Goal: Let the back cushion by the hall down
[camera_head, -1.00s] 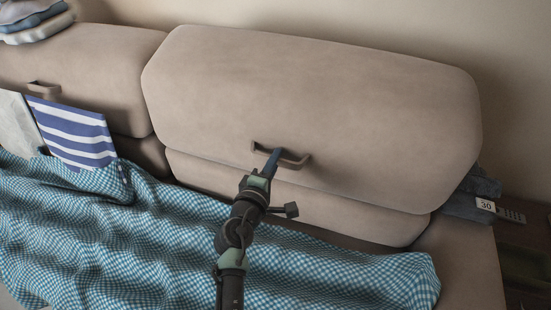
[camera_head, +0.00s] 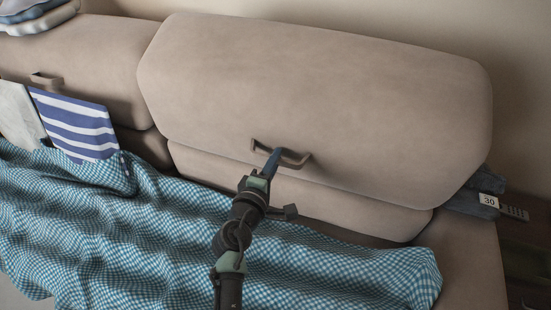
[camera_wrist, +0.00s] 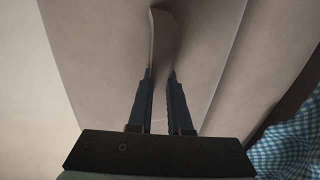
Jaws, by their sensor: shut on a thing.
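A large beige back cushion (camera_head: 320,100) fills the right of the head view, its upper block leaning forward over a lower block (camera_head: 300,203). A brown strap handle (camera_head: 296,160) sits low on its front face. My gripper (camera_head: 274,158) is shut on this handle. In the wrist view, my gripper's two dark blue fingers (camera_wrist: 160,80) lie on either side of the handle (camera_wrist: 163,35), with the beige cushion (camera_wrist: 95,50) around it. A second beige back cushion (camera_head: 75,65) with its own handle (camera_head: 46,79) stands to the left.
A teal checked blanket (camera_head: 180,235) covers the seat below my arm. A striped blue and white cloth (camera_head: 78,126) and a pale cloth (camera_head: 18,120) stand at left. Folded cloths (camera_head: 38,15) lie top left. Dark blue fabric, a card marked 30 (camera_head: 488,201) and a remote (camera_head: 515,213) are at right.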

